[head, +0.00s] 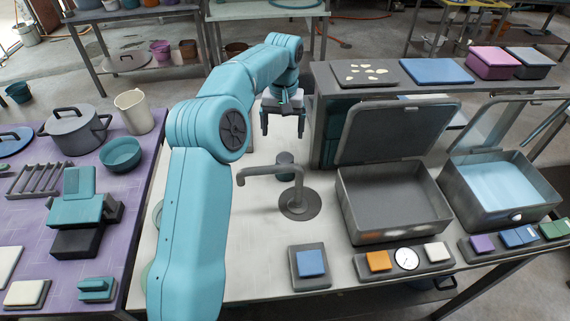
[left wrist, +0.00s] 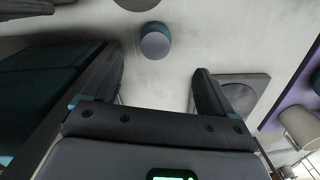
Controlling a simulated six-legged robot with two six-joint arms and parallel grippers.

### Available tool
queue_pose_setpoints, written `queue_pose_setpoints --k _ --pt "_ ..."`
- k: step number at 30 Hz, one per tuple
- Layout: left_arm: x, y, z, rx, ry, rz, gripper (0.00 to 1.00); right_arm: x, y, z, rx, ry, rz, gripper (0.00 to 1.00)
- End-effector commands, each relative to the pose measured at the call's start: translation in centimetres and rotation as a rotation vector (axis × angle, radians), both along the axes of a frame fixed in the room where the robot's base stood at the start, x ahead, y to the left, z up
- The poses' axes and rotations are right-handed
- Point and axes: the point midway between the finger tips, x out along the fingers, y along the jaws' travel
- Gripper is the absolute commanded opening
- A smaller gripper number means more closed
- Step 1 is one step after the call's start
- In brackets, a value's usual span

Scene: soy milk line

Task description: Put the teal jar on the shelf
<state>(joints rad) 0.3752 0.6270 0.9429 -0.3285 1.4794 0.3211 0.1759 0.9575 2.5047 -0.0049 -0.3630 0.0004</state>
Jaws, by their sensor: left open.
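The teal jar (head: 285,165) stands on the pale worktop, just behind the tap. It is small and looks grey-topped; in the left wrist view it (left wrist: 155,42) shows a teal side and a grey lid. My left gripper (head: 283,124) is open and empty, pointing down behind the jar in the head view. In the left wrist view the jar is beyond the open fingers (left wrist: 158,74), apart from them. The shelf (head: 322,130) is a raised dark unit to the right of the gripper, its top (head: 410,93) carrying several things. My right gripper is not in view.
The tap (head: 290,190) stands in front of the jar. Open-lidded bins (head: 395,197) stand at the right, with button panels in front. A board (head: 364,73), a blue panel (head: 436,71) and coloured boxes lie on the shelf top. A purple table (head: 133,220) is at left.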

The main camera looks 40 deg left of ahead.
Motion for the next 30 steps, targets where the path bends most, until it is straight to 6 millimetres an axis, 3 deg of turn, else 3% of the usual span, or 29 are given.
queue_pose_setpoints --k 3,8,19,30 --pt "0.0 0.0 1.3 -0.004 -0.008 -0.207 0.87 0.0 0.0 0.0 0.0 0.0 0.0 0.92" --pt "0.5 0.0 2.1 0.005 -0.031 -0.304 0.87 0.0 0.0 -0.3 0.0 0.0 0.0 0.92" --pt "0.5 -0.2 -5.9 0.003 -0.029 -0.305 0.87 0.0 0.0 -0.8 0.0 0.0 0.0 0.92" --pt "0.6 -0.1 -9.8 0.003 -0.03 -0.304 0.87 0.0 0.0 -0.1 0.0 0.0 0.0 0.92"
